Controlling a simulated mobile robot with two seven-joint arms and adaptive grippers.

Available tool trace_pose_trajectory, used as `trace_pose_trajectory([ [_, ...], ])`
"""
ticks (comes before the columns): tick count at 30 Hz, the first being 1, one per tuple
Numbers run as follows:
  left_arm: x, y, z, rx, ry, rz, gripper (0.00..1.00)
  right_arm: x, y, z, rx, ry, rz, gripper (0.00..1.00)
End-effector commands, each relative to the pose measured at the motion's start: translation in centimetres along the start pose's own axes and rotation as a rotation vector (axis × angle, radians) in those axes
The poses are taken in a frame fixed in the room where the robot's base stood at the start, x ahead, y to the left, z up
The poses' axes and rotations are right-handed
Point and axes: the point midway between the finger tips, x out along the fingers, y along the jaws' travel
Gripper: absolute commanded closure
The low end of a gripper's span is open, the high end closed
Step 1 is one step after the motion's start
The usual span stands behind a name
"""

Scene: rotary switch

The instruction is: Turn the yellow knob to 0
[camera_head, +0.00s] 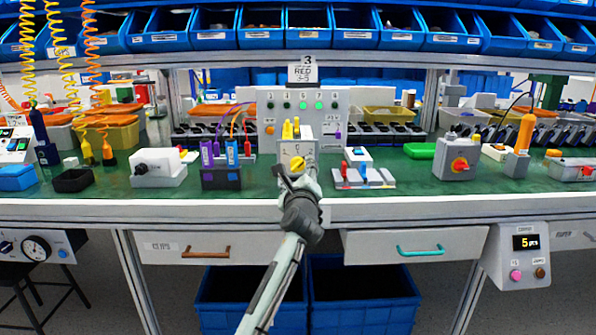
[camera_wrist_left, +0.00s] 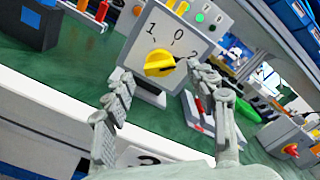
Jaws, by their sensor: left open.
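The yellow knob (camera_head: 297,163) sits on the front of a light grey switch box (camera_head: 309,149) at the middle of the bench. In the left wrist view the yellow knob (camera_wrist_left: 159,64) is on a dial face marked 1, 0 and 2. Its dark-tipped end points right, toward the 2. My left gripper (camera_head: 296,180) is in front of the box, just below the knob. In the wrist view its open fingers (camera_wrist_left: 160,75) stand on either side of the knob, with nothing held. I cannot tell whether a fingertip touches it. My right gripper is not in view.
A white block with a black knob (camera_head: 158,167) and a purple-and-blue connector holder (camera_head: 221,165) stand to the left. A board with coloured levers (camera_head: 363,178) and a grey box with an orange-red knob (camera_head: 459,163) stand to the right. The bench's front edge (camera_head: 420,209) lies below.

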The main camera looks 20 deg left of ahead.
Motion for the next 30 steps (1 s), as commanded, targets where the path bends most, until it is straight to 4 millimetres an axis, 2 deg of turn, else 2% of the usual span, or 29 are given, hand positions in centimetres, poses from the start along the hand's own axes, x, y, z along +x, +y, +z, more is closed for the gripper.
trace_pose_trajectory([
  [3,1.8,0.0,0.0,-0.001,0.0,0.0,0.43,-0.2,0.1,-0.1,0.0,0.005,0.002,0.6],
  [6,2.7,0.0,0.0,-0.002,0.0,0.001,0.43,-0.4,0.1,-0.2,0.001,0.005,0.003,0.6],
  [17,3.2,0.1,-0.1,-0.002,0.001,0.001,0.44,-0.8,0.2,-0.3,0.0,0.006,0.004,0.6],
  [27,3.2,0.1,-0.1,-0.003,0.002,0.001,0.87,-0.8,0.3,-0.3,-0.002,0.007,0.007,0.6],
  [29,3.2,0.1,-0.1,-0.003,0.002,0.001,0.93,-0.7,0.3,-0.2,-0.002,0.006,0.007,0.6],
  [30,3.2,0.1,-0.1,-0.003,0.002,0.001,0.93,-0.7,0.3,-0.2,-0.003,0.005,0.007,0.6],
])
